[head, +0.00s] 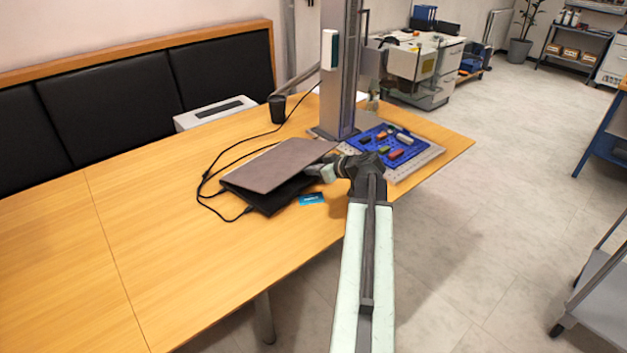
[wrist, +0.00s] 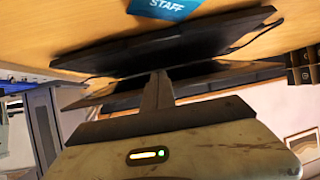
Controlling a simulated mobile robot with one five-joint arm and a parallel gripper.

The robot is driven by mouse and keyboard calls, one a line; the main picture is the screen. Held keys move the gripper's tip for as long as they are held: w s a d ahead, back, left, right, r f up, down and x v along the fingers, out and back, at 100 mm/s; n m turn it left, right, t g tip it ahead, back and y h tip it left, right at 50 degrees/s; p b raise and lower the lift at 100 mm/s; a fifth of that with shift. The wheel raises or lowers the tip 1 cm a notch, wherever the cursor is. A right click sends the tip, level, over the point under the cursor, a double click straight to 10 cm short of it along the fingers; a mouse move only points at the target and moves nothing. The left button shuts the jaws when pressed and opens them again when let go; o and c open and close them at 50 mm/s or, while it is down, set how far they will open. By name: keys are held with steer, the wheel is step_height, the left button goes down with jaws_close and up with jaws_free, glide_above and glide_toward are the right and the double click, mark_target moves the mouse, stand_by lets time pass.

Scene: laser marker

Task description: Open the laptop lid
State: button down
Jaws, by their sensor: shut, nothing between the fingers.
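The laptop stands on the wooden table with its grey-brown lid (head: 275,166) partly raised at a low angle over the dark base (head: 266,200). In the wrist view, tilted so the table is at the top, the base (wrist: 190,42) and the lid (wrist: 225,76) show edge-on with a gap between them. My gripper (head: 326,172) is at the right edge of the lid. Its shut fingers (wrist: 159,78) reach to the gap and cover part of the lid edge. I cannot tell whether they touch the lid.
A blue STAFF card (head: 311,198) lies beside the base. Black cables run left of the laptop to the back. A metal column (head: 338,80) and a blue mat (head: 372,148) with small coloured pieces stand behind my gripper. A dark cup (head: 277,108) is farther back. The table's left is clear.

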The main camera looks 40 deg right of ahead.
steer(key=shift+w+r+p, duration=0.2)
steer(key=shift+r+p, duration=0.35)
steer(key=shift+r, duration=0.05)
steer(key=shift+w+r+p, duration=0.2)
steer(key=shift+r+p, duration=0.3)
steer(key=shift+r, duration=0.1)
steer(key=s, duration=0.6)
steer(key=shift+d, duration=0.25)
